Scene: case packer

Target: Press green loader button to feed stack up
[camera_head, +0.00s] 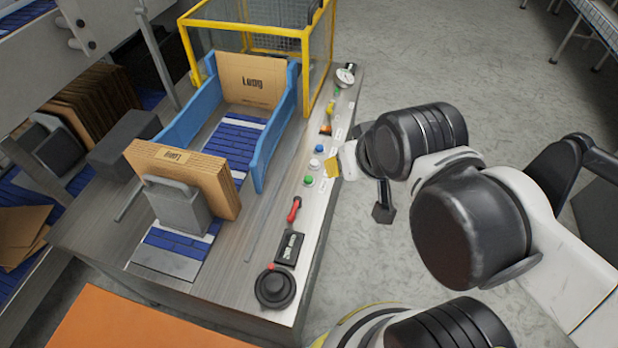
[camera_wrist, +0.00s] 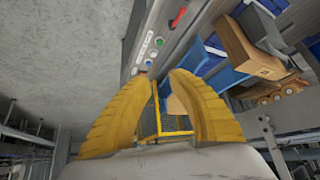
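A green button (camera_head: 308,180) sits on the pale control strip along the right edge of the machine, between a red lever and a white button. It also shows in the wrist view (camera_wrist: 160,42), beyond the fingertips. A second green button (camera_head: 337,92) is farther up the strip; the labels are too small to read. My gripper (camera_head: 335,170) is over or beside the strip near the white button. In the wrist view its yellow fingers (camera_wrist: 163,77) are apart with nothing between them. A stack of brown flat cartons (camera_head: 190,180) leans against a grey block.
The strip also carries a red lever (camera_head: 294,211), a white button (camera_head: 315,164), a blue button (camera_head: 319,149) and a black knob (camera_head: 275,288). Blue side rails (camera_head: 262,150) and a yellow guard frame (camera_head: 250,32) stand left of it.

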